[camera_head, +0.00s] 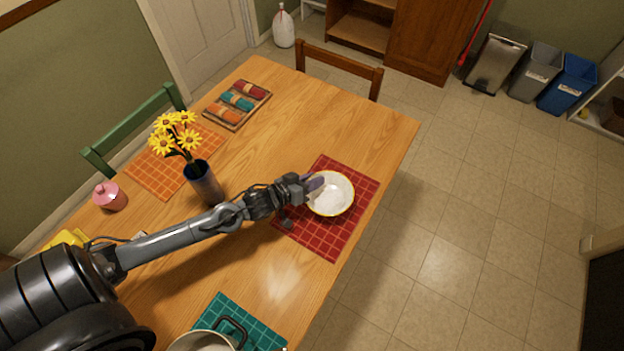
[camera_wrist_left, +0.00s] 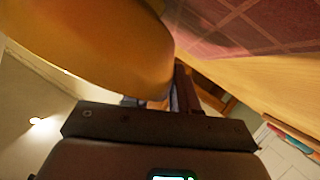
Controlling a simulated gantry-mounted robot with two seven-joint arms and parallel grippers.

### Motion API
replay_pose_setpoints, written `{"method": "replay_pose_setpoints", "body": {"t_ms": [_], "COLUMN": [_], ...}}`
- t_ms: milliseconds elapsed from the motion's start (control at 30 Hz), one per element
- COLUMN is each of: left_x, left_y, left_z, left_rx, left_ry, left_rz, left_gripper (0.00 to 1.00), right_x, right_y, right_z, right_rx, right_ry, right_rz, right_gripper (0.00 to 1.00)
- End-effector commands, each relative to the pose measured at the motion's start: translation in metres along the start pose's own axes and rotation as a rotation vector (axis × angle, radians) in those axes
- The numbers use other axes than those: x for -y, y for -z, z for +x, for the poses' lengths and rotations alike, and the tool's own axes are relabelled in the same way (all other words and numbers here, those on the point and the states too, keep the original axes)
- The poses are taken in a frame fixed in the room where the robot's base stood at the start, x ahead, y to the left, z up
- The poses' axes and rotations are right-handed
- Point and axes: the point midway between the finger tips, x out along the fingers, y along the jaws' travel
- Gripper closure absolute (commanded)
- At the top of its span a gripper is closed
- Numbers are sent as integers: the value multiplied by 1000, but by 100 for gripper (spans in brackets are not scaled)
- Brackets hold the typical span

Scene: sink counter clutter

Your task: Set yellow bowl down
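The yellow bowl (camera_head: 331,194), white inside with a yellow rim, is over the red placemat (camera_head: 313,242) near the table's right edge. My left gripper (camera_head: 313,185) is at the bowl's left rim, with its fingers shut on the rim. In the left wrist view the bowl's yellow outer side (camera_wrist_left: 90,45) fills the upper left and meets the fingers (camera_wrist_left: 172,97). The red placemat (camera_wrist_left: 245,25) shows beside it. I cannot tell whether the bowl's base touches the placemat. My right gripper is not in view.
A dark vase with yellow flowers (camera_head: 203,184) stands left of my left forearm. A pot (camera_head: 203,341) is by the teal placemat (camera_head: 262,332) at the front. A tray of rolled napkins (camera_head: 237,104) and a pink jar (camera_head: 110,196) are farther off. The back right tabletop is clear.

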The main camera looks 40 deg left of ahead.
Motion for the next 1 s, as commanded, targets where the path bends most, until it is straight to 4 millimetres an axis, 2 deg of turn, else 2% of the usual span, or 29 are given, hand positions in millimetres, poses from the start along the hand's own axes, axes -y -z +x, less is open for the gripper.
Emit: {"method": "replay_pose_setpoints", "body": {"t_ms": [33,100,433,567,667,1000], "left_x": [0,0,-1,-1,-1,-1], "left_y": [0,0,2,1,2,2], "left_z": [0,0,-1,-8,-20,-75], "left_rx": [0,0,0,2,2,3], "left_ry": [0,0,-1,-1,0,0], "left_rz": [0,0,1,0,0,-1], "left_gripper": [64,56,56,56,56,56], "right_x": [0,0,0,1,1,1], "right_y": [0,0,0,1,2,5], "right_z": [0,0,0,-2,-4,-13], "right_rx": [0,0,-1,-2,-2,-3], "right_ry": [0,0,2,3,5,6], "right_rz": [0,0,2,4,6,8], "right_gripper": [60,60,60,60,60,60]}}
